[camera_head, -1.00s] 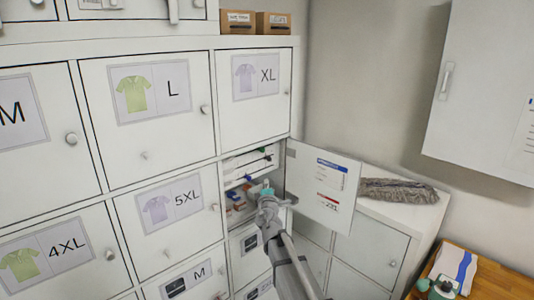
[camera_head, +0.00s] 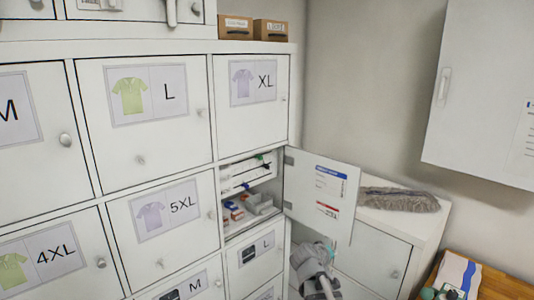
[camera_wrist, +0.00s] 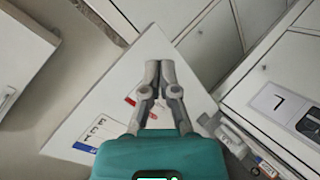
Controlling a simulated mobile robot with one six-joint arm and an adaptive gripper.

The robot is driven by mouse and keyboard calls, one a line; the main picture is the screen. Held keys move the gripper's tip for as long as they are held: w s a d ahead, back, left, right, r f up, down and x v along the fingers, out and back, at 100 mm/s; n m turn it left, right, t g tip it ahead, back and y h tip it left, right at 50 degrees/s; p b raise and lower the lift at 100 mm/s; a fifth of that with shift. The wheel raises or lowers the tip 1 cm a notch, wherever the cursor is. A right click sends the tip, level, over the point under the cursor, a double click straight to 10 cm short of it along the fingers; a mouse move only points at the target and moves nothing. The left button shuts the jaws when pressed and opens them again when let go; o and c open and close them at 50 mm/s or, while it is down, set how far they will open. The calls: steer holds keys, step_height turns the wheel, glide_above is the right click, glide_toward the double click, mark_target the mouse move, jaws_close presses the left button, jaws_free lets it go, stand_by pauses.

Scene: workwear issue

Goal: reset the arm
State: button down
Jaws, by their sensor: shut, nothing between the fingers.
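My arm (camera_head: 318,272) shows at the lower middle of the head view, below the open locker door (camera_head: 322,193). Its fingertips cannot be made out there. In the wrist view my gripper (camera_wrist: 160,68) is shut and empty, its two grey fingers together in front of the white door panel (camera_wrist: 95,103). I cannot tell from the wrist view whether the fingers touch the panel.
The open compartment (camera_head: 250,200) holds small boxes and items. Closed lockers labelled XL (camera_head: 253,92), L and 5XL surround it. A low white cabinet (camera_head: 380,245) with a grey duster (camera_head: 400,199) stands right. A wooden table (camera_head: 500,285) is at lower right.

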steer(key=s+a+f+m+g+y+b, duration=0.1)
steer(key=s+f+g+y, duration=0.3)
steer(key=s, duration=0.5)
steer(key=s+a+f+m+g+y+b, duration=0.1)
steer(key=s+a+f+g+y+b, duration=0.1)
steer(key=s+f, duration=0.6)
steer(key=s+a+g+y, duration=0.1)
steer(key=s+g+y, duration=0.1)
steer(key=shift+a+f+m+g, duration=0.3)
steer(key=shift+g, duration=0.1)
